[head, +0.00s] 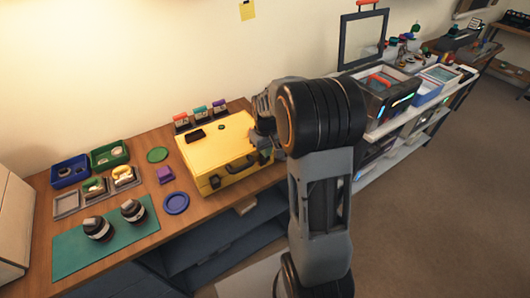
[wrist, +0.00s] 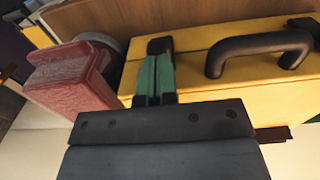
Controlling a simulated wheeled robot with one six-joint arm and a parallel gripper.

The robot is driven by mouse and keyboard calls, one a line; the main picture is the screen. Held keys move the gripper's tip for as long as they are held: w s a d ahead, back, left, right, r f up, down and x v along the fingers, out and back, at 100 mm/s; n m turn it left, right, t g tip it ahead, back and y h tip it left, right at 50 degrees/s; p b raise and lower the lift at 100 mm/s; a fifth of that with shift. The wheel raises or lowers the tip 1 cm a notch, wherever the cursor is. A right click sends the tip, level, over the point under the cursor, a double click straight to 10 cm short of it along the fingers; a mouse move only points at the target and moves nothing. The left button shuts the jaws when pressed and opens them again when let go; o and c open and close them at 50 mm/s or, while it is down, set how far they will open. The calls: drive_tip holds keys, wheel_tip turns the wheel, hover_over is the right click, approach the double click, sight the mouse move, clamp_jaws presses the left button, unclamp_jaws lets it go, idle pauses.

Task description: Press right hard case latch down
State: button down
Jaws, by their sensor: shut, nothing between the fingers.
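The yellow hard case (head: 212,143) lies closed on the wooden table, with its dark handle on the front side. In the wrist view, its yellow face (wrist: 200,68) and black handle (wrist: 262,45) fill the upper right. My gripper (wrist: 155,75) has its green fingers together and empty, over the case near its edge, to the left of the handle. A dark piece at the finger ends may be the right latch or the fingertips; I cannot tell which.
A purple block (head: 165,175) and a blue round dish (head: 176,203) sit left of the case. Two dark lenses stand on a green mat (head: 75,250). Small colored holders (head: 200,115) stand behind the case. In the wrist view, a reddish block (wrist: 75,85) is close left of my fingers.

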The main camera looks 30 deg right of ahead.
idle(0.3)
drive_tip(key=shift+r+p, duration=2.75)
drive_tip(key=shift+r, duration=0.8)
drive_tip(key=s+a+r+t, duration=0.2)
drive_tip(key=s+a+r, duration=0.2)
drive_tip(key=s, duration=0.4)
drive_tip(key=s+a+r+m+t, duration=0.1)
drive_tip(key=s+a+r+t, duration=0.1)
drive_tip(key=s+a+r, duration=0.3)
drive_tip(key=shift+s+r+t, duration=0.3)
drive_tip(key=shift+s+r, duration=0.45)
drive_tip(key=shift+s, duration=0.85)
drive_tip(key=shift+a, duration=0.1)
